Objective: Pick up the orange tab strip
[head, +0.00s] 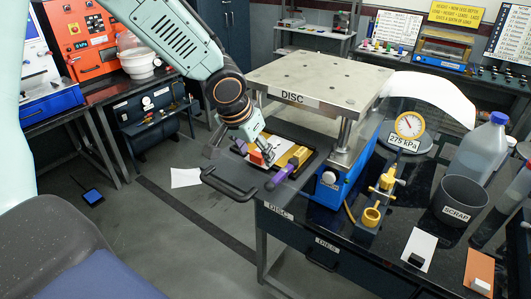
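My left gripper (240,147) reaches down from the upper left to the black handled tray (228,183) at the table's left corner. A small orange piece (257,156), which looks like the orange tab strip, shows right at the fingers, beside a pale block. I cannot tell whether the fingers touch it or are closed on it. A yellow part (298,156) and a purple cylinder (281,174) lie to its right in the tray. My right gripper is out of view.
A raised metal plate marked DISC (315,78) stands on posts just behind the tray. A blue press base (330,186), a brass stand (376,200), a dial gauge (410,124) and a SCRAP cup (459,202) fill the table to the right. An orange card (482,265) lies front right.

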